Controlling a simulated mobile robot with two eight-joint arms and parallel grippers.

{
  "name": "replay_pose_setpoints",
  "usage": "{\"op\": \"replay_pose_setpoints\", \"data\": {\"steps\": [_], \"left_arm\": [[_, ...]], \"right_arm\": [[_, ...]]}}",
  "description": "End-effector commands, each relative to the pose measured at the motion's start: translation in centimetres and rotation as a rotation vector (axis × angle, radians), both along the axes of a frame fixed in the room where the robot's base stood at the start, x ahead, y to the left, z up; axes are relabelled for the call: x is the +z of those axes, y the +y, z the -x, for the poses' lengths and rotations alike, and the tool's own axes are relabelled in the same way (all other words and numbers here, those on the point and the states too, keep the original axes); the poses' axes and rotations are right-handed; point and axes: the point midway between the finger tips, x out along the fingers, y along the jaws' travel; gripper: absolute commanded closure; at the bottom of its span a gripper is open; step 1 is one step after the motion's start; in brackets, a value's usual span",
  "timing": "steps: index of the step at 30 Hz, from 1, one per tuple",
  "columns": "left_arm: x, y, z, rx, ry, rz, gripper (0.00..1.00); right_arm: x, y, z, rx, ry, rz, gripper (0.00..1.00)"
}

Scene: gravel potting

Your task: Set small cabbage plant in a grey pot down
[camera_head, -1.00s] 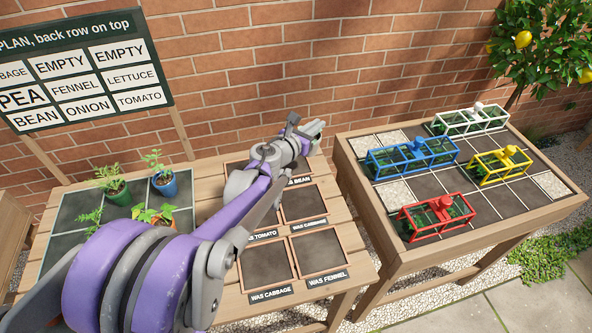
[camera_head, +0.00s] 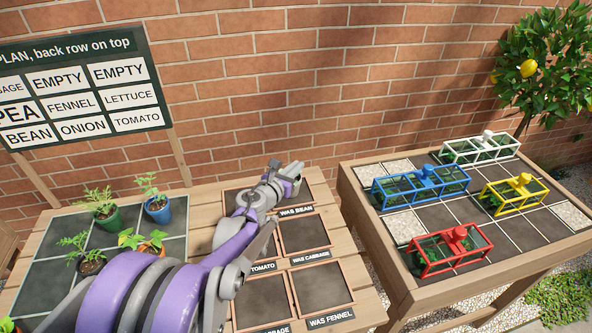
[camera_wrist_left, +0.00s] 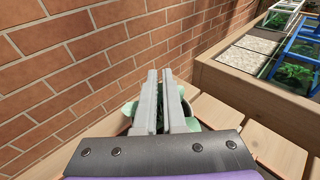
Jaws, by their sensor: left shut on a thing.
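My left gripper (camera_head: 292,170) is over the back of the near table, by the square labelled "WAS BEAN" (camera_head: 297,210). In the left wrist view its two fingers (camera_wrist_left: 163,100) are close together, shut on the small cabbage plant (camera_wrist_left: 130,109). Pale green leaves show on both sides of the fingers. My right gripper is out of view.
Dark squares include "WAS CABBAGE" (camera_head: 305,234) and "WAS FENNEL" (camera_head: 322,285), both bare. Potted seedlings stand left, among them a green pot (camera_head: 110,219) and a blue pot (camera_head: 158,210). A brick wall (camera_head: 300,90) rises behind. Red (camera_head: 448,250), blue, yellow and white cages stand on the right table.

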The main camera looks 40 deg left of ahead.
Motion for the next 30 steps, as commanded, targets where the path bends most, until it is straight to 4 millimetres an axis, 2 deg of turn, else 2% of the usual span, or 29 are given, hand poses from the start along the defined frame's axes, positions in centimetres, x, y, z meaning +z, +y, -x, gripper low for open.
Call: {"op": "replay_pose_setpoints", "data": {"steps": [10,12,15,16,26,30], "left_arm": [[-0.4,0.0,0.0,0.000,0.000,0.000,1.00],[-0.4,0.0,0.0,0.000,0.000,0.000,0.84],[-0.3,0.0,0.0,0.000,0.000,0.000,0.66],[-0.3,0.0,0.0,0.000,0.000,0.000,0.63],[0.0,0.0,0.0,0.000,0.000,0.000,0.63],[0.5,-0.2,1.6,0.002,0.000,0.000,0.63]], "right_arm": [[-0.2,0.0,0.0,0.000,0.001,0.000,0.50],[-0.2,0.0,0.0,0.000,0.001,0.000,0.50],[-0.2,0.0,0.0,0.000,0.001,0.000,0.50],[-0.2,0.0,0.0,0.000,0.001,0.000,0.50],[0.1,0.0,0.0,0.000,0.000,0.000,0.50],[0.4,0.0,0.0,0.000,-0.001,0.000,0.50]]}}
